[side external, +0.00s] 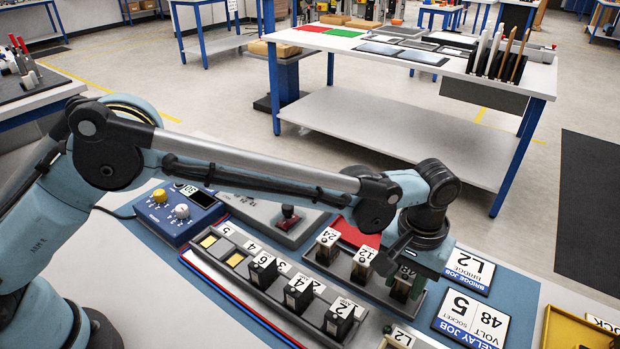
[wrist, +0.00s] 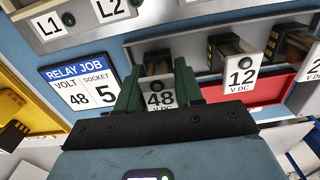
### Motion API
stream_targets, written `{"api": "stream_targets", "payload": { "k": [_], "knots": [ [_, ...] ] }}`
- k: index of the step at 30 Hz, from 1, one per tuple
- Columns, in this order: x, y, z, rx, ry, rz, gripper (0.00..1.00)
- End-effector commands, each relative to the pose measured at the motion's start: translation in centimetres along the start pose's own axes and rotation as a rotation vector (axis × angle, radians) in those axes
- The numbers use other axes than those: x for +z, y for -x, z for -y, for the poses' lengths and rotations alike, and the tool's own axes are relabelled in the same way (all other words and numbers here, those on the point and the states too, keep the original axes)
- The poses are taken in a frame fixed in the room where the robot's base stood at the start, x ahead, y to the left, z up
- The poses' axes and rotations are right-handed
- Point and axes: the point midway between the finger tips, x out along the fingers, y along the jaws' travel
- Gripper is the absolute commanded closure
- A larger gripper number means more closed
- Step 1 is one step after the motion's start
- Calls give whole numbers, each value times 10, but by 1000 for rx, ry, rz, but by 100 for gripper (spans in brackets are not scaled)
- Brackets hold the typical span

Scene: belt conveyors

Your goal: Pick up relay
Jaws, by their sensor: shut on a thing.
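The 48 V DC relay (side external: 401,286) stands at the right end of the grey relay rack (side external: 349,279), in line with the 24 and 12 relays. In the wrist view, my gripper (wrist: 157,95) has its green fingers on both sides of the 48 relay (wrist: 160,88), shut on it. The relay looks upright and still at its place in the rack; whether its base has lifted cannot be told. The relay job card (side external: 471,318) reads volt 48, socket 5, and also shows in the wrist view (wrist: 80,86).
The 12 relay (side external: 363,264) and 24 relay (side external: 327,246) stand close by on the rack. A socket rail (side external: 248,287) with several black relays and yellow empty sockets lies in front. A blue power unit (side external: 180,212) is left. A yellow tray (side external: 575,331) is at the right edge.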

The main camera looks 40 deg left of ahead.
Motion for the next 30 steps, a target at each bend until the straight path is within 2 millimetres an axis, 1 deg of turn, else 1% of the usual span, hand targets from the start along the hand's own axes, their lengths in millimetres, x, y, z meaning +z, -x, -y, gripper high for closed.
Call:
{"api": "stream_targets", "payload": {
  "k": [5, 12, 15, 18, 21, 25, 30],
  "knots": [
    [0, 31, 0, 0, 0, 0, 94],
    [52, 63, -20, 0, -6, 0, 94],
    [71, 75, -27, 0, -5, 0, 94],
    [86, 85, -33, 0, -4, 0, 94],
    [97, 92, -38, 0, -3, 0, 94],
    [106, 98, -41, 0, -1, 0, 94],
    [109, 100, -42, 0, 0, 0, 94]
  ]
}}
